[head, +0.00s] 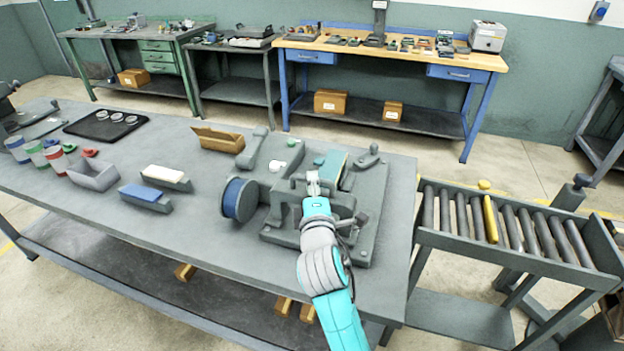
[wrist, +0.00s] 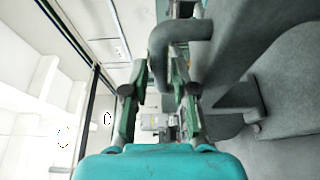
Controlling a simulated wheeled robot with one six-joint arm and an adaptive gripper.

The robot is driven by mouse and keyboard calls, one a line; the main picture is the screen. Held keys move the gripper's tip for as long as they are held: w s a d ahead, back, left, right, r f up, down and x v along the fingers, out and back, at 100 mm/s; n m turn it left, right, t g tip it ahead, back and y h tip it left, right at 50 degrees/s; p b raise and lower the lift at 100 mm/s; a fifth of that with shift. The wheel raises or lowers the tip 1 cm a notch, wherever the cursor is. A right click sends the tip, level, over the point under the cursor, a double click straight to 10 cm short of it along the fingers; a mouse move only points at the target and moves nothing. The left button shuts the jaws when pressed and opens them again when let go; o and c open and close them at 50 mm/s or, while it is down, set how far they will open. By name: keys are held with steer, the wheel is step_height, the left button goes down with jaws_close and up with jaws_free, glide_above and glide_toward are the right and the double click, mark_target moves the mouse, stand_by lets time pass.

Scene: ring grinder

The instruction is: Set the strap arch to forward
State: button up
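The ring grinder (head: 372,215) stands at the right end of the long grey bench, with a blue wheel (head: 239,200) on its left side. The strap arch (wrist: 185,30) is a thick grey bent bar in the wrist view. It comes in from the right and bends down between my fingertips. My gripper (head: 313,183) is over the middle of the grinder, and it also shows in the wrist view (wrist: 158,72). Its two fingers are apart, one on each side of the bar. I cannot tell whether they touch it. In the head view my gripper and arm hide part of the arch.
A knobbed lever (head: 369,156) stands at the grinder's back right. Left of the grinder are an open brown box (head: 218,139), a blue-topped block (head: 145,196) and a grey bin (head: 94,176).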

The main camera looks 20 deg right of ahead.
steer(key=shift+x, duration=1.15)
jaws_close()
steer(key=w+d, duration=0.3)
steer(key=w, duration=0.1)
steer(key=w+d, duration=0.3)
steer(key=w, duration=0.1)
steer(key=w+d, duration=0.3)
steer(key=w, duration=0.2)
steer(key=shift+d, duration=0.3)
jaws_free()
steer(key=shift+w+d, duration=0.1)
steer(key=shift+w, duration=0.05)
